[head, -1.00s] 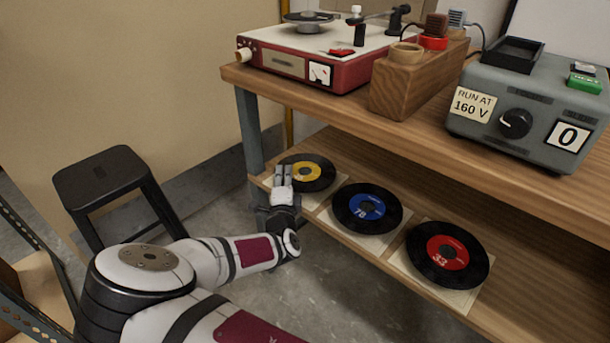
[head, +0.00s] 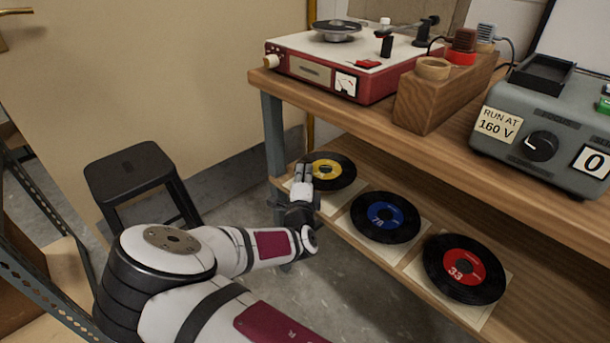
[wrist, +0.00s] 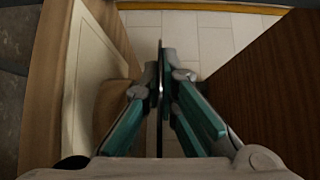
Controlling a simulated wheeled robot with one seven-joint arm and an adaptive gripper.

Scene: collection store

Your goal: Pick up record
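The yellow-label record (head: 335,172) is at the far left end of the lower shelf. My gripper (head: 304,174) is at its near left edge. In the wrist view the record (wrist: 160,75) shows edge-on as a thin dark line between my fingers (wrist: 161,88), which are closed on it. There its pale sleeve (wrist: 90,75) lies on the shelf to the left, with a gap to the record, so the record appears raised. A blue-label record (head: 385,217) and a red-label record (head: 463,270) lie on their own sleeves further right.
The upper shelf (head: 460,160) runs above the records and bears a red turntable (head: 375,70), a wooden block (head: 440,98) and a grey control box (head: 550,125). A shelf leg (head: 274,135) stands close behind my gripper. A black stool (head: 135,170) stands left; floor between is clear.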

